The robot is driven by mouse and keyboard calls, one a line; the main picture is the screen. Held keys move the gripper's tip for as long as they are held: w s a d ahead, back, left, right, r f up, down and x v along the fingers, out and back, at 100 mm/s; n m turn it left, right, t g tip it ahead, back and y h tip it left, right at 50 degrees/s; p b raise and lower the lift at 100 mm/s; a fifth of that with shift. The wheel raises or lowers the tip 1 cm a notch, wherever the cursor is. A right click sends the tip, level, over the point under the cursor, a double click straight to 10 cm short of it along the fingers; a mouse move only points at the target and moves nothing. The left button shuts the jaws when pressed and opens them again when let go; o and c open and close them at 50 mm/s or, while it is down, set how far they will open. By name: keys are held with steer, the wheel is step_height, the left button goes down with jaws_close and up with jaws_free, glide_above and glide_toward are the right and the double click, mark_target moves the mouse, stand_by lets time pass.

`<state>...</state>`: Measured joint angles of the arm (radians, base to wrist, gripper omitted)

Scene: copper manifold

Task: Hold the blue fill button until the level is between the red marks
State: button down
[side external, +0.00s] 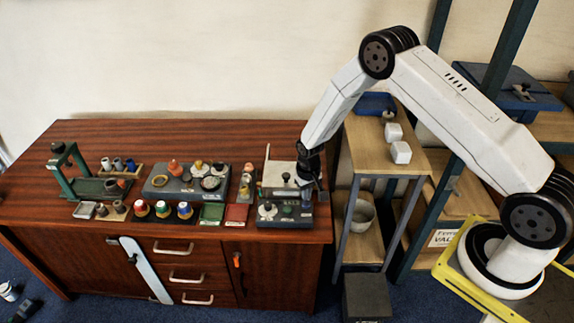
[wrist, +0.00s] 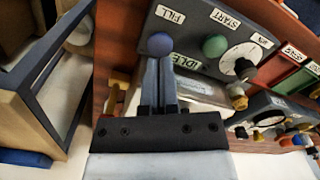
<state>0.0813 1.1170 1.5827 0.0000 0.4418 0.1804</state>
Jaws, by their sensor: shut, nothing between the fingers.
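The blue fill button (wrist: 160,44) sits on the grey control box (wrist: 205,32), beside the "FILL" label in the wrist view. My gripper (wrist: 160,64) is shut and empty, with its fingertips right at the button; I cannot tell whether they touch it. In the side view my gripper (side external: 307,184) points down over the right end of the control box (side external: 270,221), and the blue button cannot be made out. A display by the fingers reads "IDLE". The level and its red marks cannot be made out in either view.
A green start button (wrist: 214,46) and a white dial (wrist: 241,59) are close beside the fill button. Red (side external: 237,213) and green (side external: 212,213) trays and several small parts lie left of the box. A wooden shelf unit (side external: 380,147) stands to the right.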

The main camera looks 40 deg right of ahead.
mark_target(306, 203)
steer(key=shift+f, duration=1.45)
stand_by(1.2)
steer(key=shift+r, duration=0.15)
stand_by(0.4)
steer(key=shift+r, duration=3.9)
steer(key=s+a+r+n+t, duration=0.1)
steer(key=s+a+r, duration=0.1)
steer(key=s+r, duration=0.7)
steer(key=s+a+r+n+t, duration=0.1)
steer(key=s+r+n, duration=0.1)
steer(key=s+r, duration=0.7)
steer(key=shift+s+a+r+t, duration=0.15)
steer(key=shift+s+a+t, duration=0.15)
steer(key=shift+s+a, duration=0.1)
